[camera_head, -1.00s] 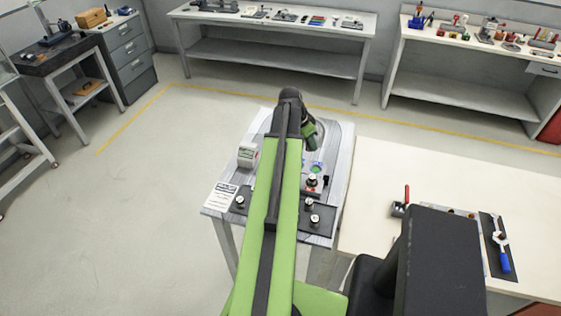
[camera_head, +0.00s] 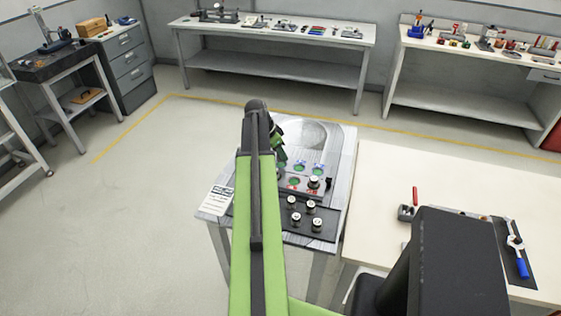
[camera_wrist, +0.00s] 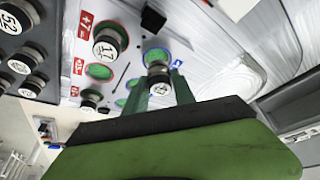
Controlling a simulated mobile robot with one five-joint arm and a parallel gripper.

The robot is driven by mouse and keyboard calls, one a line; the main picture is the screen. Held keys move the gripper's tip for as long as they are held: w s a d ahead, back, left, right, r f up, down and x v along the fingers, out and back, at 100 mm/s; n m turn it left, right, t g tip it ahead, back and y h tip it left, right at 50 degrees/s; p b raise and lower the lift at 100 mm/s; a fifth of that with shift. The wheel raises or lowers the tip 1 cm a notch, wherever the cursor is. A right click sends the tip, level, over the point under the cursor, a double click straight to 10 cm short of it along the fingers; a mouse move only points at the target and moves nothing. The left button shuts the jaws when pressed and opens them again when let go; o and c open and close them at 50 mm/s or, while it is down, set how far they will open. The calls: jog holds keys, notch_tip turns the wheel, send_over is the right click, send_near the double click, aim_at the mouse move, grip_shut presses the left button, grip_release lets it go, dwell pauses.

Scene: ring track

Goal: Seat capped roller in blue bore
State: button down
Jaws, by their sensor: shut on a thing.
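My gripper (camera_wrist: 163,84) is shut on a capped roller (camera_wrist: 159,80) with a dark body and a pale numbered cap. In the wrist view the roller overlaps the near edge of a green bore with a blue rim (camera_wrist: 155,55); I cannot tell whether it is above it or partly in it. A blue label (camera_wrist: 178,66) lies beside that bore. In the head view my gripper (camera_head: 279,158) is low over the grey plate, partly behind my arm, and the held roller is not clear there.
A roller marked 17 (camera_wrist: 106,45) stands by a red label, near a red-rimmed green bore (camera_wrist: 99,71). Several capped rollers stand on a dark mat (camera_head: 273,224) at the plate's near side. A cream table (camera_head: 450,185) with tools adjoins at right.

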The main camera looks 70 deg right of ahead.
jog(key=shift+f+b, duration=0.85)
jog(key=shift+f, duration=0.7)
jog(key=c, duration=1)
grip_release()
jog(key=shift+r, duration=0.1)
jog(key=shift+c, duration=0.2)
jog(key=shift+r+p, duration=0.45)
jog(key=shift+p, duration=0.1)
jog(key=p+v, duration=1)
jog(key=v, duration=0.1)
jog(key=shift+a, duration=0.2)
jog(key=shift+w+r, duration=0.15)
